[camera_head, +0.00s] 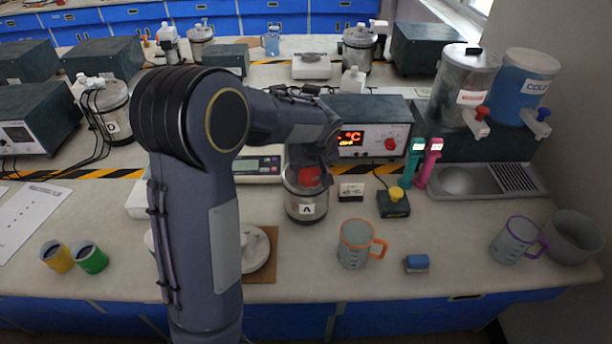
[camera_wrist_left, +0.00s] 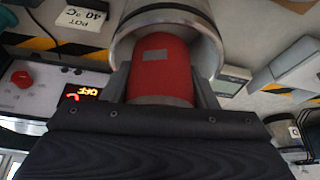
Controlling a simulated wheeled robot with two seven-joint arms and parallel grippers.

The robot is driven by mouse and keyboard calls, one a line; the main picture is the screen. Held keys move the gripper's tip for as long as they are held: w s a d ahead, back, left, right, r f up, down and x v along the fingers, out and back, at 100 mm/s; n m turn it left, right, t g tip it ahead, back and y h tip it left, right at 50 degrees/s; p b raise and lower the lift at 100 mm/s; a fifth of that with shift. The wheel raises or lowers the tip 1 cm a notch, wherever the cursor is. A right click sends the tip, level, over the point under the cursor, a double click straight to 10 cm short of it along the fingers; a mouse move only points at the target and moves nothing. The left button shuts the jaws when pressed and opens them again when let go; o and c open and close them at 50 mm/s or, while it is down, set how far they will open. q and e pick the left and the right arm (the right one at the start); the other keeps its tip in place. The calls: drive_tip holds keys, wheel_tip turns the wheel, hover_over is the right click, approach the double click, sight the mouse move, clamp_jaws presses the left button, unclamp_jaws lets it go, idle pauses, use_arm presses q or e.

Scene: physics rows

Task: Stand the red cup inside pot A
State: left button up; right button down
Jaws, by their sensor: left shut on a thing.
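Pot A (camera_head: 306,207) is a steel pot labelled A on the bench, in the middle of the head view. The red cup (camera_head: 309,176) is at the pot's mouth, partly below the rim. My left gripper (camera_head: 312,165) reaches over the pot from the left and is shut on the red cup. In the left wrist view the red cup (camera_wrist_left: 160,72) sits between the two fingers, with the steel wall of pot A (camera_wrist_left: 168,15) around its far part. Whether the cup touches the pot's bottom is hidden. My right gripper is not in view.
An orange-rimmed mug (camera_head: 355,244) and a blue block (camera_head: 416,263) stand right of the pot. A controller box (camera_head: 372,128) is behind it. Yellow (camera_head: 57,257) and green (camera_head: 91,258) cups stand at the left. The front bench between mug and purple-handled jug (camera_head: 514,240) is mostly clear.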

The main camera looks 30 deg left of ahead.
sight(307, 181)
use_arm(q)
drive_tip(key=shift+w+a+f, duration=0.15)
drive_tip(key=shift+a+f, duration=0.3)
drive_tip(key=shift+f, duration=0.1)
drive_tip(key=x, duration=0.3)
drive_tip(key=shift+s+d+f, duration=0.1)
drive_tip(key=shift+s+f, duration=0.2)
drive_tip(key=shift+f, duration=0.15)
drive_tip(key=shift+f+b, duration=0.55)
drive_tip(key=shift+b, duration=0.05)
drive_tip(key=o, duration=0.8)
drive_tip(key=shift+c, duration=0.2)
